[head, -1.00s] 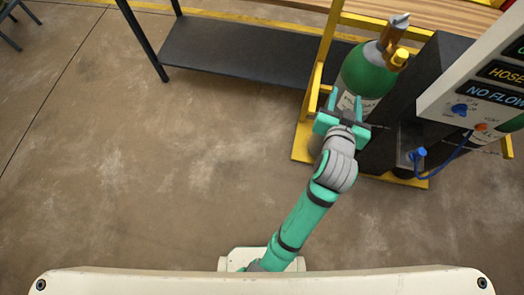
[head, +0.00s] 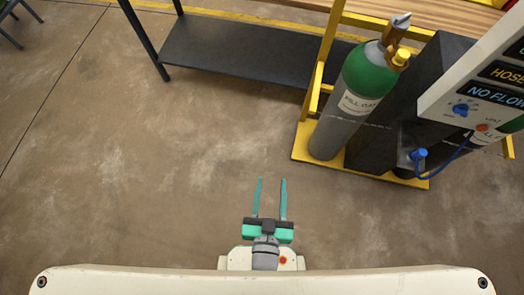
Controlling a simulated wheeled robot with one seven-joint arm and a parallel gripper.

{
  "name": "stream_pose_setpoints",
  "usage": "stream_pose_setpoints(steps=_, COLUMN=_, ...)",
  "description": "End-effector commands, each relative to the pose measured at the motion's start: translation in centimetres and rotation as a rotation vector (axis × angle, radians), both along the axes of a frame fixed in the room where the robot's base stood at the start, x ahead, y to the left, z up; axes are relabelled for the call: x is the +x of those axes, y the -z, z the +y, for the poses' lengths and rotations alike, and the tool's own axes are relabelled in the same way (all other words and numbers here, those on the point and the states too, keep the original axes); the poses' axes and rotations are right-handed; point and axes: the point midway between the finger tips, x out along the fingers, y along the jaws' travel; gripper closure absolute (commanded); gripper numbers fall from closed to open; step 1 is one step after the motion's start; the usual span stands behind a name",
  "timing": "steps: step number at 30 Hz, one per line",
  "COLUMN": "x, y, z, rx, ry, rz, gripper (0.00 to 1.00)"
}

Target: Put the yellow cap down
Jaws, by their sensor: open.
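A small yellow cap (head: 401,57) shows on the side of the brass valve at the top of a gas cylinder (head: 342,125) with a green shoulder and grey body. The cylinder leans in the picture and stands on a yellow-framed base. My gripper (head: 271,181) is close to my body at the bottom middle, well apart from the cylinder and cap. Its two teal fingers are parallel and spread, pointing away from me, with nothing between them.
A yellow rack (head: 303,141) holds the cylinder beside a dark block (head: 390,125). A panel with a blue knob (head: 461,110) and a blue hose is at right. A dark low shelf (head: 235,62) is at the back. The concrete floor (head: 150,170) at left and middle is clear.

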Motion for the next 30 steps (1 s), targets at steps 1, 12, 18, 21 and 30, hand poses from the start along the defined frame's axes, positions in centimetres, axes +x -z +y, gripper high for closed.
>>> stream_pose_setpoints(steps=1, x=-1.7, y=0.0, z=0.7, rx=-0.004, ry=-0.023, rz=0.005, gripper=0.56)
stream_pose_setpoints(steps=12, x=-6.7, y=-1.5, z=2.5, rx=-0.017, ry=-0.097, rz=-0.024, gripper=0.56)
stream_pose_setpoints(steps=18, x=-6.7, y=-1.6, z=2.5, rx=-0.017, ry=-0.098, rz=-0.025, gripper=0.56)
stream_pose_setpoints(steps=21, x=-6.7, y=-1.6, z=2.5, rx=-0.017, ry=-0.098, rz=-0.025, gripper=0.56)
stream_pose_setpoints(steps=30, x=-6.7, y=-1.5, z=2.5, rx=-0.017, ry=-0.097, rz=-0.024, gripper=0.56)
